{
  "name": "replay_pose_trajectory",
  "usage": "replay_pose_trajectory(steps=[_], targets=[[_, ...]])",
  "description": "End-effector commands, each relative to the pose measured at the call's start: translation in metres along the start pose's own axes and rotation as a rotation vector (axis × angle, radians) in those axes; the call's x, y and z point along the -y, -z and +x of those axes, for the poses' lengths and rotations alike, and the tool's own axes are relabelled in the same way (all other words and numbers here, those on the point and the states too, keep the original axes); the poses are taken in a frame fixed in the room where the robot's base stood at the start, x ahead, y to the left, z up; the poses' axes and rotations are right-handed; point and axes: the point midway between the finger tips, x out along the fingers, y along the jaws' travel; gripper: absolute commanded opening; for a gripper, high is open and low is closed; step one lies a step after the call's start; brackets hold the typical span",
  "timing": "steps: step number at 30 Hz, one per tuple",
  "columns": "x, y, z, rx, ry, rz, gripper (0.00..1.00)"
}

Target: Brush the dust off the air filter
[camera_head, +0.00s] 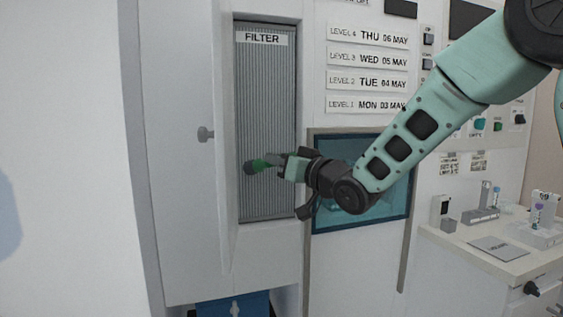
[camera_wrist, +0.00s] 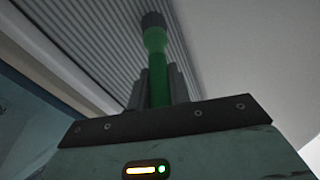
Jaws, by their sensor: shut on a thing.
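The air filter (camera_head: 268,90) is a tall grey ribbed panel labelled FILTER, upright in a recess behind an open white door. My gripper (camera_head: 284,165) is in front of its lower half, shut on a green brush (camera_head: 262,163) with a dark head. The brush points left across the filter, its head close to the ribs; I cannot tell if it touches. In the wrist view the green brush (camera_wrist: 157,62) stands out between the fingers (camera_wrist: 157,88), its dark tip over the ribbed filter (camera_wrist: 98,40). No dust is clearly distinguishable on the ribs.
The open door (camera_head: 170,150) with a knob stands left of the filter. A dark teal-framed window (camera_head: 385,205) lies right of it, behind my arm. A blue box (camera_head: 235,305) is below. A counter (camera_head: 470,245) with small racks is at right, below a panel with level and date labels.

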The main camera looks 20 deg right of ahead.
Motion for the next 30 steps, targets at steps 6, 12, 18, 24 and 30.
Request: replay_pose_trajectory(steps=[6, 12, 18, 24, 30], targets=[[-0.005, 0.002, -0.002, -0.002, 0.0, -0.001, 0.0], [-0.015, 0.004, -0.007, -0.002, -0.003, -0.001, 0.0], [-0.018, 0.005, -0.009, -0.002, -0.003, 0.0, 0.0], [-0.027, 0.008, -0.013, -0.002, -0.005, -0.001, 0.0], [-0.032, 0.009, -0.016, -0.001, -0.003, 0.0, 0.0]])
